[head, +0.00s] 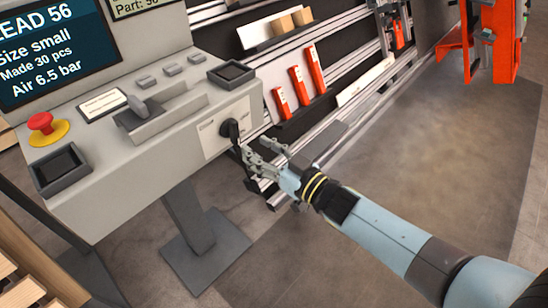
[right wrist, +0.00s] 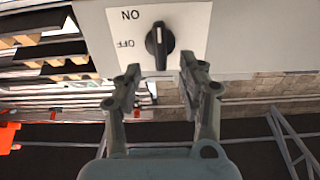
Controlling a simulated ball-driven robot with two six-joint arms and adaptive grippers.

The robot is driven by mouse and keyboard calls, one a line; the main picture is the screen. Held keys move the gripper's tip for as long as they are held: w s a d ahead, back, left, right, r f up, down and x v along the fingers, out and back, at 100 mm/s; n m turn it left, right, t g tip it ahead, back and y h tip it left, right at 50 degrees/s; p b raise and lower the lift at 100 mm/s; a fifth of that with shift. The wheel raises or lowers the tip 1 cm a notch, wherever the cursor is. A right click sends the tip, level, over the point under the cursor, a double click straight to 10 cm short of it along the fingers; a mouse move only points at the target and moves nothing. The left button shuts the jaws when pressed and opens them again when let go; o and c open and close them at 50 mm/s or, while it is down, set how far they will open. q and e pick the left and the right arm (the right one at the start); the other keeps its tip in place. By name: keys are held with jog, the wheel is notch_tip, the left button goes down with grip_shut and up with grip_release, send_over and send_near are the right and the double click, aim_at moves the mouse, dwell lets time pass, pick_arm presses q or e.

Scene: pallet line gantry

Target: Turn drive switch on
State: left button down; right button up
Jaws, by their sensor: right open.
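The drive switch (head: 231,131) is a black rotary knob on a white plate (head: 212,146) at the right end of the grey console's front face. In the right wrist view the knob (right wrist: 159,42) stands with its grip upright in the picture and a pale mark on it. The plate's ON and OFF lettering appears upside down beside it; I cannot tell which one is selected. My right gripper (head: 262,153) is open, its fingertips just short of the knob. In the right wrist view the fingers (right wrist: 160,77) are spread below the knob, with nothing between them. My left gripper is not in view.
A rack with orange parts (head: 300,86) stands behind. The floor at right (head: 430,150) is clear.

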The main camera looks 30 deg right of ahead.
jog(key=v, duration=0.5)
dwell(0.3)
jog(key=s+d+f+m+g+h+b, duration=0.1)
jog(key=s+d+f+m+g+h, duration=0.15)
jog(key=s+f, duration=0.7)
jog(key=s+d+f+m+g+h, duration=0.1)
jog(key=s+d+f+g+h, duration=0.4)
jog(key=f, duration=0.8)
jog(key=s+d+f+g, duration=0.1)
jog(key=s+f+g, duration=0.3)
jog(key=s, duration=0.9)
jog(key=s+d+f+g, duration=0.1)
jog(key=s+f+g, duration=0.3)
jog(key=s, duration=1)
notch_tip(320, 180, down, 3)
jog(key=shift+d+f+g, duration=0.25)
jog(key=shift+d+g, duration=0.1)
